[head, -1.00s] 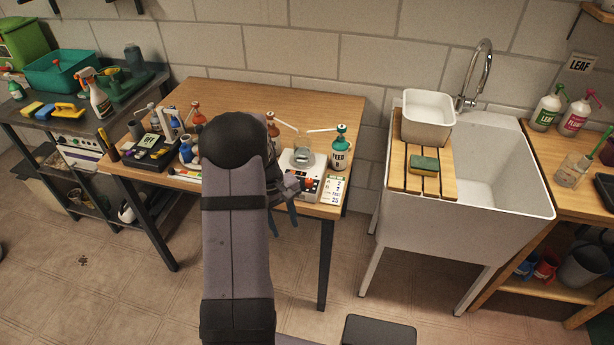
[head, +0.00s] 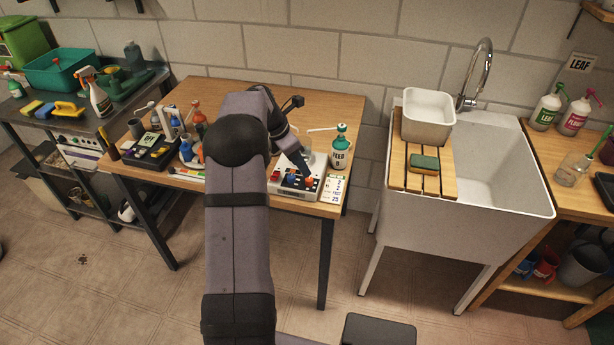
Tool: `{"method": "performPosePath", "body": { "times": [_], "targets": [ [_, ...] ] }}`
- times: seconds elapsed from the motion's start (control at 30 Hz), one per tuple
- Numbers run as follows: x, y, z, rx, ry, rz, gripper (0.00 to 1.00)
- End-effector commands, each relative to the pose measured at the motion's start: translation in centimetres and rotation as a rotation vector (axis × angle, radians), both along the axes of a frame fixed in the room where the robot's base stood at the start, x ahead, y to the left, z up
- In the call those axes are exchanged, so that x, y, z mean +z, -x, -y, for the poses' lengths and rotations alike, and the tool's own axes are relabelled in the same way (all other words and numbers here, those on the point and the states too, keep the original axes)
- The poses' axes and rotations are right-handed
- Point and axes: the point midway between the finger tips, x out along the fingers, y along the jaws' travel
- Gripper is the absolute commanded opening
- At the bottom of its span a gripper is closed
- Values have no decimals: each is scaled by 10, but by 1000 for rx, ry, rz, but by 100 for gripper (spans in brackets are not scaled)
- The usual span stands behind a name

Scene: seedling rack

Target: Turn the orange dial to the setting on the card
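A white device (head: 284,190) stands near the front right of the wooden table, with red, dark and orange controls on its front panel. The orange dial (head: 310,182) is small here; its pointer setting is too small to read. The card (head: 334,190) lies at the table's front right corner beside the device; it bears several printed lines, too small to read surely. My gripper (head: 303,172) points down over the device's panel, close to the orange dial. Whether it touches the dial, and whether its fingers are open, I cannot tell. My arm covers part of the device's left and back.
A bottle labelled FEED (head: 340,155) stands right behind the card. A glass beaker (head: 319,160) is partly hidden behind my gripper. Bottles and a black scale (head: 152,155) crowd the table's left. The back of the table (head: 225,90) is clear. A sink (head: 500,180) stands right.

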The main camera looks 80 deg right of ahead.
Motion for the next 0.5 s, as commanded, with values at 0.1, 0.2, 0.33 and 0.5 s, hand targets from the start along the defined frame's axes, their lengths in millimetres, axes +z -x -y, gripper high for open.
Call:
{"method": "performPosePath", "body": {
  "times": [0.1,0.2,0.33,0.5],
  "targets": [
    [-2,1,0,1,0,0,39],
    [-7,2,2,-1,-2,-1,39],
    [-19,6,5,-1,-3,-1,39],
    [-40,13,11,-3,-2,1,39]
  ]
}}
